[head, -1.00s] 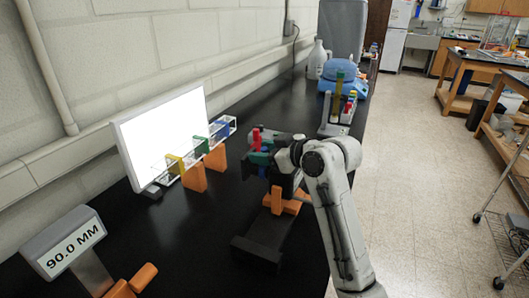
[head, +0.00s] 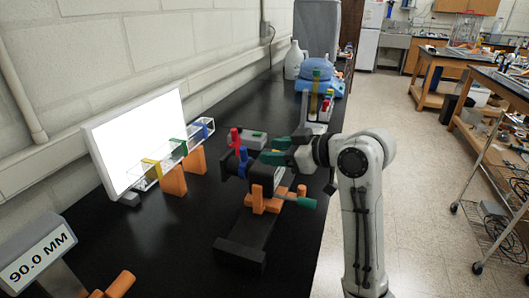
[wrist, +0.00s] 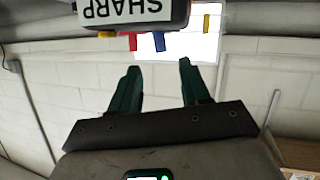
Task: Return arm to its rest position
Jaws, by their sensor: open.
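My arm is white and bent at the right of the head view. My gripper (head: 279,147) has green fingers and is open and empty. It is beside and just behind the black device (head: 262,178), which sits on an orange mount (head: 264,199). In the wrist view my gripper (wrist: 159,67) shows two green fingers spread apart with nothing between them. A box with an inverted SHARP label (wrist: 128,10) is beyond the fingertips. Whether the fingers touch the device is hard to tell from the head view; in the wrist view they look clear of it.
The black bench carries a white lit panel (head: 137,137), clear blocks with coloured frames on orange stands (head: 173,180), and a 90.0 MM display (head: 38,258) at the front left. A tube rack (head: 318,108) and blue apparatus (head: 320,77) stand behind. Open floor lies to the right.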

